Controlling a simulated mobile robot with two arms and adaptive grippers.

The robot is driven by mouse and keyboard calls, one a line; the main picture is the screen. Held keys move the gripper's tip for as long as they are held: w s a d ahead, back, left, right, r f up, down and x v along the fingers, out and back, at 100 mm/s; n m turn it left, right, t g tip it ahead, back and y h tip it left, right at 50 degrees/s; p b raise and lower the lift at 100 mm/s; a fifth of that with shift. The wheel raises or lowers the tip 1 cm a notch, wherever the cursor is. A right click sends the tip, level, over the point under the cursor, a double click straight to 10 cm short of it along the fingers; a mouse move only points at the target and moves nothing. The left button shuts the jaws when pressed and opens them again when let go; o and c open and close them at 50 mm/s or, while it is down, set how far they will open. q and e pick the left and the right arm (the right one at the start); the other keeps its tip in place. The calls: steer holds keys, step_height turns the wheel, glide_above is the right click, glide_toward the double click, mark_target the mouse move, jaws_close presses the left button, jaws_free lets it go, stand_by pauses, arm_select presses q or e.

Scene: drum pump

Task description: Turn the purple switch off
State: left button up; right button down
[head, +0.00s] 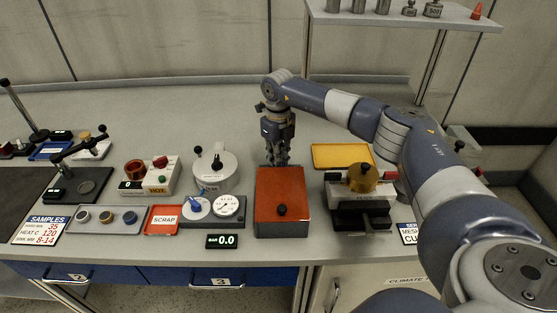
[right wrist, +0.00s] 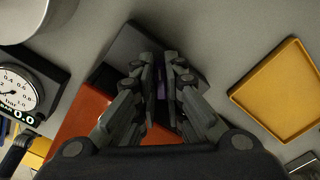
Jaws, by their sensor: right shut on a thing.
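The purple switch (right wrist: 179,82) shows only as a thin purple strip between the fingers in the right wrist view; the fingers hide most of it. My right gripper (head: 277,162) points down at the back edge of the red-topped box (head: 268,190). In the right wrist view my right gripper (right wrist: 164,62) is shut on the purple switch, over the dark grey back part of the box (right wrist: 75,118). In the head view the switch is hidden behind the gripper and the box. Whether it is on or off cannot be told. My left gripper is not in view.
A yellow tray (head: 342,156) lies right of the gripper. A white pot (head: 214,172) and a dial gauge (head: 226,205) stand to the left. The bench behind is clear.

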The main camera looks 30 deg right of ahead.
steer(key=shift+w+r+n, duration=0.1)
steer(key=shift+r+n, duration=0.1)
steer(key=shift+n, duration=0.2)
steer(key=c, duration=2)
jaws_free()
steer(key=shift+o, duration=0.2)
step_height(320, 180, up, 12)
